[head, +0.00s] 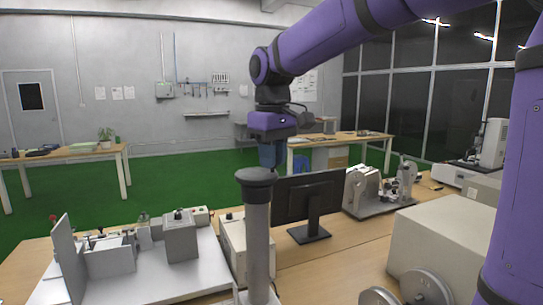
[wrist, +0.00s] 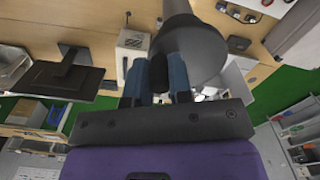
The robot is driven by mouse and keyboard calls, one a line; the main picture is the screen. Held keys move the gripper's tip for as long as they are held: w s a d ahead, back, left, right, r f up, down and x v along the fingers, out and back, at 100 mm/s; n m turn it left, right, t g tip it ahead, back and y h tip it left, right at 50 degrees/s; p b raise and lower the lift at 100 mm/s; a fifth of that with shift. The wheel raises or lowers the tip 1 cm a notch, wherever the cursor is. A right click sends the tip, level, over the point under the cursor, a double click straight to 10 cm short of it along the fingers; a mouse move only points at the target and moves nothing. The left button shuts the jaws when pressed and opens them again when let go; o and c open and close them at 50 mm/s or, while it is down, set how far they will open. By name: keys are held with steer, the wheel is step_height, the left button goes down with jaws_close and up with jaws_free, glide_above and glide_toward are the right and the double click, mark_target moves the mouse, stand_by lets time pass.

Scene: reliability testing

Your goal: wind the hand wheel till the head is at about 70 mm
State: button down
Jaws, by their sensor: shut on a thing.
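A grey upright column (head: 258,240) stands in the foreground of the head view, topped by a dark round disc (head: 255,176), which looks like the hand wheel. In the wrist view the disc (wrist: 212,48) is large and close, beyond my fingers. My gripper (head: 271,160) points down at the disc's far right edge, its blue fingertips partly hidden behind it. In the wrist view my gripper (wrist: 163,70) is shut on a small dark part between its fingers, by the disc's rim; its shape is mostly hidden. The head and any millimetre scale cannot be made out.
A pale box (head: 447,243) is at the right. Test fixtures (head: 130,255) on a light plate are at the left. Open green floor (head: 190,180) lies beyond the bench.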

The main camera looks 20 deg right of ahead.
mark_target(271, 176)
steer(key=m, duration=0.1)
steer(key=s+m, duration=0.1)
steer(key=m, duration=0.1)
steer(key=shift+a+m, duration=0.2)
steer(key=shift+m, duration=0.1)
steer(key=shift+s+a+m, duration=0.2)
steer(key=shift+m, duration=0.75)
steer(key=shift+s+a+m, duration=0.15)
steer(key=shift+s+m, duration=0.05)
steer(key=shift+m, duration=0.75)
steer(key=c, duration=1)
jaws_free()
steer(key=shift+r, duration=0.1)
step_height(271, 176, up, 11)
steer(key=shift+f, duration=0.15)
steer(key=shift+s, duration=0.1)
